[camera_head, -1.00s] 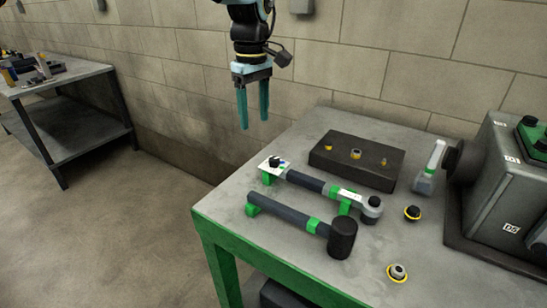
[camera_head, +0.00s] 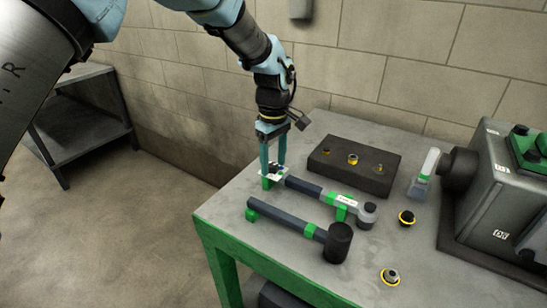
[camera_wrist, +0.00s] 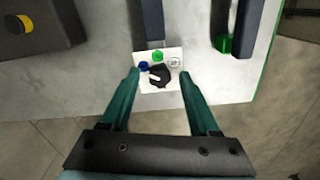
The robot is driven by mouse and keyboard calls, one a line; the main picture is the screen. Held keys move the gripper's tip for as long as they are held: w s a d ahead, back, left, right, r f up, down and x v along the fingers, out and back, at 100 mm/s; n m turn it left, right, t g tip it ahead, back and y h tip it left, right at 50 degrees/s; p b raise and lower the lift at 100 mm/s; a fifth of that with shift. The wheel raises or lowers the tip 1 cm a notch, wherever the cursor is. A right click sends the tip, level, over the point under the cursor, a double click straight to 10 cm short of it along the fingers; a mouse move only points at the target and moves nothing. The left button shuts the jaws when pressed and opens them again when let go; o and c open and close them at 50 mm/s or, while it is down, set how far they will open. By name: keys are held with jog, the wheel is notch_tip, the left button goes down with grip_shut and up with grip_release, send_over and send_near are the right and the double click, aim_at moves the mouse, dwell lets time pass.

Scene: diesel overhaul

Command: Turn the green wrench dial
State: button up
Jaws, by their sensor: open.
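The wrench (camera_head: 305,188) lies on green supports on the table, its head toward the right. At its left end is a white plate (camera_wrist: 147,56) with blue, green and white round marks. A black dial knob (camera_wrist: 160,76) with a white pointer mark sits on this plate. My gripper (camera_wrist: 161,74) is open, pointing down, with one teal finger on each side of the knob. Small gaps show between the fingers and the knob in the wrist view. In the head view my gripper (camera_head: 274,169) is at the plate and partly hides it.
A black mallet (camera_head: 338,242) lies in front of the wrench. A dark block (camera_head: 345,180) with several fittings is behind it. Two loose yellow-ringed parts (camera_head: 390,276) (camera_head: 406,218) are at the right, near a grey machine (camera_head: 500,200). A brick wall stands behind the table.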

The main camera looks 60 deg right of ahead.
grip_shut()
dwell(0.6)
